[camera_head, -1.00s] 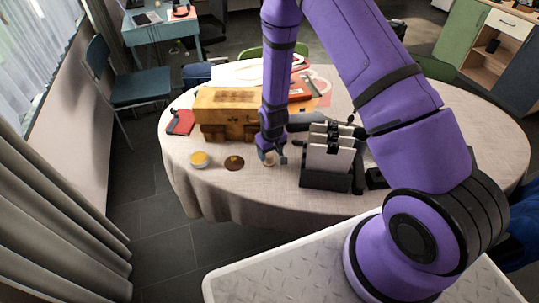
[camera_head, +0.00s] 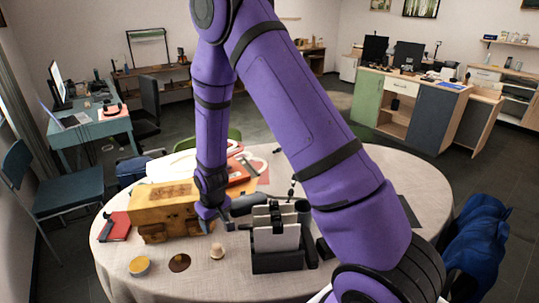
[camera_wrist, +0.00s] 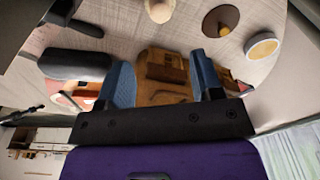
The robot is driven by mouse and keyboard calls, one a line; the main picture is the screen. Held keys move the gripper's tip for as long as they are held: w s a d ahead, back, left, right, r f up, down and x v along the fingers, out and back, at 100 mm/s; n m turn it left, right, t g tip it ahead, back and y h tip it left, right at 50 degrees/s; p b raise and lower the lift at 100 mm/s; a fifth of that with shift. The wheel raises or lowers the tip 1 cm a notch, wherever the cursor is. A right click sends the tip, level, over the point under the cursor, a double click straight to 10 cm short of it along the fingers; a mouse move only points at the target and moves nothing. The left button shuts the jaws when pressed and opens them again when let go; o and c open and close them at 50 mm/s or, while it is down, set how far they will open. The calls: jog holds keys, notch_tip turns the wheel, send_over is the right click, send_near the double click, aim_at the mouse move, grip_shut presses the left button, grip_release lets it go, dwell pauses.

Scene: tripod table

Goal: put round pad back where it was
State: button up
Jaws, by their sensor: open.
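I cannot tell for certain which of these the task means. My gripper (camera_head: 220,214) is open and empty above and behind the cream object, beside the wooden box. Its two blue-grey fingers are spread in the wrist view (camera_wrist: 160,60).
A yellow-topped white dish (camera_head: 139,266) sits left of the pad. A yellow-brown wooden box (camera_head: 160,208) stands behind. A black holder with white cards (camera_head: 277,240) stands right of the cream object. A red book (camera_head: 116,227) lies at the left edge. The front cloth (camera_head: 200,285) is clear.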

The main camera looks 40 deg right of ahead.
jog(key=s+d+r+m+t, duration=0.15)
jog(key=s+r, duration=0.25)
jog(key=r, duration=0.9)
jog(key=s+d+r+n+t, duration=0.1)
jog(key=s+d+r, duration=0.15)
jog(key=r, duration=1.05)
jog(key=s+d+r, duration=0.1)
jog(key=s+r, duration=0.6)
jog(key=s, duration=0.3)
jog(key=s+d+r+m+t, duration=0.1)
jog(key=s+r, duration=0.6)
jog(key=s, duration=0.4)
jog(key=shift+s+d, duration=0.2)
jog(key=shift+d, duration=0.05)
